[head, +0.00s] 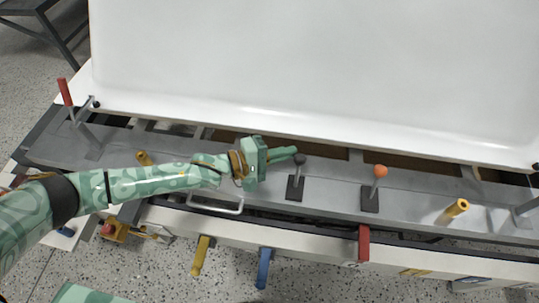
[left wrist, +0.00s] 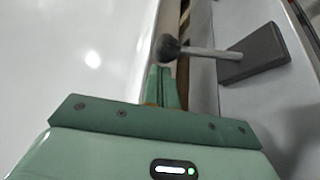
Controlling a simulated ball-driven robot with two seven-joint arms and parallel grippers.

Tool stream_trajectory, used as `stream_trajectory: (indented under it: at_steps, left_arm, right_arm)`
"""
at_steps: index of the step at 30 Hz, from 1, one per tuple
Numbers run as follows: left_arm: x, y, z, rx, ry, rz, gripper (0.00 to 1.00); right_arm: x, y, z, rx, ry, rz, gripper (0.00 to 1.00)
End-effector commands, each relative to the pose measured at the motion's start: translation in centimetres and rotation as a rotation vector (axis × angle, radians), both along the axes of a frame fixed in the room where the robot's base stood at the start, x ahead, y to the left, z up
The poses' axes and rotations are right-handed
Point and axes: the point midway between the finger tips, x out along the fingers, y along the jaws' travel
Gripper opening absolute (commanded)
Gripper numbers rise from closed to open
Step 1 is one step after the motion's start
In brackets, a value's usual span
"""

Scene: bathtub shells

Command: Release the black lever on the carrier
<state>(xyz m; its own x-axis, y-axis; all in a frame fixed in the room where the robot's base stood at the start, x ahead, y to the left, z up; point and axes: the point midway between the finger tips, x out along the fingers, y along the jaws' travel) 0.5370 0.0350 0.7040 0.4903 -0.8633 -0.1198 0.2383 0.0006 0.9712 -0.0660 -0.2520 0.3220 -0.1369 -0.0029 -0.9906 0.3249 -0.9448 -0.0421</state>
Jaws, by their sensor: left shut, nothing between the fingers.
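The black lever (head: 299,160) stands on the carrier's grey top beam, with a round black knob on a thin rod and a dark block at its foot. My left gripper (head: 288,153) is shut and empty, its fingertips just left of the knob. In the left wrist view the black lever (left wrist: 212,53) lies across the upper right, and its knob is just beyond the shut fingertips of my left gripper (left wrist: 163,72). I cannot tell whether they touch. My right gripper is not in view.
An orange-knobbed lever (head: 380,172) stands to the right of the black one. The white bathtub shell (head: 310,60) fills the area behind. A red-handled clamp (head: 66,92) is at far left, and a yellow peg (head: 453,211) at right. A metal handle (head: 215,205) lies below my wrist.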

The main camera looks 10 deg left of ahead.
Motion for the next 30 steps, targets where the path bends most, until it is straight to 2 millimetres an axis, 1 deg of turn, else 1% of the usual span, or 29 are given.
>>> stream_trajectory:
  at_steps: [2,5,9,12,24,30]
  left_arm:
    - [0.4,-0.6,-0.2,0.0,0.0,0.0,0.0]
    - [0.6,-0.9,-0.1,0.0,0.0,0.001,0.0]
    - [0.6,-0.9,-0.1,0.001,-0.001,0.001,0.0]
    - [0.6,-0.9,0.0,0.001,-0.001,0.001,0.0]
    - [0.2,-0.9,0.2,0.0,-0.049,0.001,0.0]
    - [-0.1,-0.9,0.3,0.0,-0.075,0.0,0.0]
  right_arm:
    - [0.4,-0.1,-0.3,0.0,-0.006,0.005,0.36]
    - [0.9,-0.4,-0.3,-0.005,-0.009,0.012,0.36]
    - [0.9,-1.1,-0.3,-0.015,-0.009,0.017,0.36]
    - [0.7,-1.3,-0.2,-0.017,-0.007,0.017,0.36]
    - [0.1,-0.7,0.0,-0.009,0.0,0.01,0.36]
    - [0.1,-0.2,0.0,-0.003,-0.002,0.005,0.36]
